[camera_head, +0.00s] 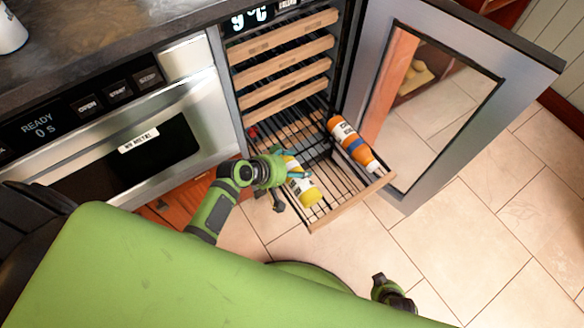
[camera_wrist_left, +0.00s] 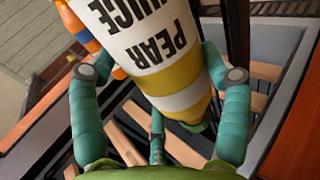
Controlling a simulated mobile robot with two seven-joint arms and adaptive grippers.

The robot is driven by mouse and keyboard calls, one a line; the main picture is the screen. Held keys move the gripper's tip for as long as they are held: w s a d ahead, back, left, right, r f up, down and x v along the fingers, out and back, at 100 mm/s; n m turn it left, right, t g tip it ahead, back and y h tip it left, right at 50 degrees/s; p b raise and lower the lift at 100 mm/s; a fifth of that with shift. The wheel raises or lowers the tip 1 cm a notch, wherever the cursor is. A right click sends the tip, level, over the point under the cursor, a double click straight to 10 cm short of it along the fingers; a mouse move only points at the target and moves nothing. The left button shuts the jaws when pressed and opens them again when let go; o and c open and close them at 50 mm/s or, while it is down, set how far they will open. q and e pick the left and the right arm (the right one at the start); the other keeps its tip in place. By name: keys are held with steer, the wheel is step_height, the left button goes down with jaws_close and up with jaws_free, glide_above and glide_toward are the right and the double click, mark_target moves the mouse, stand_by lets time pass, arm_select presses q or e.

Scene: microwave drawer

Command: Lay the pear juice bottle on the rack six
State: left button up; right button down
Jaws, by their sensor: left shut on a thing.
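The pear juice bottle (camera_head: 308,192), white with yellow bands, lies tilted over the pulled-out rack at the bottom of the wine cooler. My left gripper (camera_head: 288,178) is shut on it. In the left wrist view the pear juice bottle (camera_wrist_left: 165,60) shows its label between the green fingers. The pulled-out wire rack (camera_head: 350,203) has a wooden front edge. I cannot tell whether the bottle touches its wires. A dark and green part of my right arm (camera_head: 390,293) shows at the lower right; its fingers cannot be made out.
An orange and white bottle (camera_head: 352,145) lies on the right side of the same rack. Several wood-fronted racks (camera_head: 290,70) are pushed in above. The cooler's glass door (camera_head: 425,110) stands open at right. A microwave drawer (camera_head: 125,135) is at left. The tiled floor at right is clear.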

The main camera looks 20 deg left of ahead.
arm_select(q)
steer(key=shift+s+d+f, duration=0.1)
steer(key=shift+s+f, duration=0.2)
steer(key=shift+f, duration=0.05)
steer(key=o, duration=1.6)
steer(key=shift+c, duration=0.2)
steer(key=shift+w+f, duration=0.1)
steer(key=shift+f, duration=0.1)
steer(key=shift+s+a, duration=0.2)
steer(key=shift+s+a+r, duration=0.15)
steer(key=shift+r, duration=0.05)
steer(key=v, duration=1.1)
steer(key=shift+r, duration=0.4)
steer(key=shift+f, duration=0.1)
